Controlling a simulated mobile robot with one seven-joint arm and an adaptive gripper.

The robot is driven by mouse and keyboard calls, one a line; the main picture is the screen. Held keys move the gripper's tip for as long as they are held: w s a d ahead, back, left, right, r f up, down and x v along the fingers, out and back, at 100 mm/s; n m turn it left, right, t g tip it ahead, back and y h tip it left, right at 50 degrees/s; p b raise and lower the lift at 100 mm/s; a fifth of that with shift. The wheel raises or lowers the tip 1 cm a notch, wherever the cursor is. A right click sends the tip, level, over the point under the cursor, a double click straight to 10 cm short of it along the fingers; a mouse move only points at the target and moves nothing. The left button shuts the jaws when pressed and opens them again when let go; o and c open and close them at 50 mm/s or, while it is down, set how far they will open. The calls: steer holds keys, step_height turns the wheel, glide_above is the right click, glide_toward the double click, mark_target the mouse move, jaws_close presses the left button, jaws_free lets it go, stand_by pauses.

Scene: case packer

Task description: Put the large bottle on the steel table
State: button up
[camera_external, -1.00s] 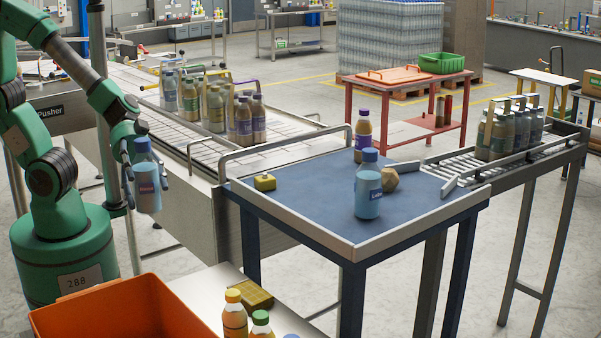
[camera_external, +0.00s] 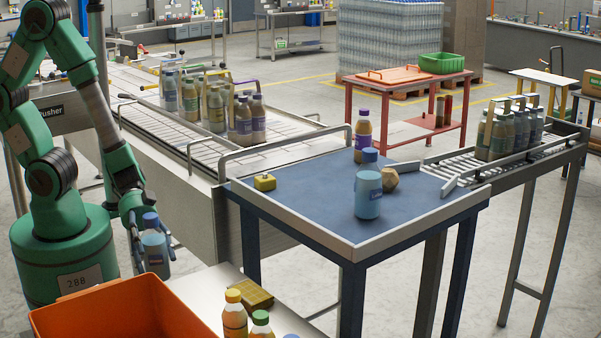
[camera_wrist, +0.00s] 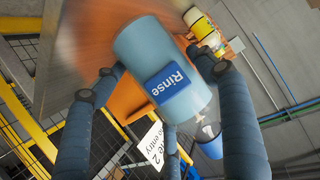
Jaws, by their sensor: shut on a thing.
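My gripper (camera_external: 153,243) is shut on a light blue bottle (camera_external: 155,258) with a blue cap. It holds the bottle roughly upright, beside and a little above the pale metal table (camera_external: 190,287) at the bottom. In the wrist view the fingers surround the bottle (camera_wrist: 150,50), whose blue label reads "Rinse". A similar light blue bottle (camera_external: 368,197) stands on the blue-topped table (camera_external: 310,210).
The orange crate (camera_external: 120,312) stands at the near left. A conveyor (camera_external: 175,135) with several bottles lies behind.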

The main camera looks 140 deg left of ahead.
stand_by(0.3)
steer(key=w+a+f+b, duration=0.1)
steer(key=w+a+b, duration=0.2)
steer(key=w, duration=1.2)
steer(key=shift+w+a+f, duration=0.2)
steer(key=shift+w+a, duration=0.05)
steer(key=shift+a, duration=0.35)
steer(key=shift+f+b, duration=0.95)
steer(key=shift+f, duration=0.8)
steer(key=shift+f, duration=0.1)
steer(key=o, duration=1.6)
steer(key=shift+f, duration=0.1)
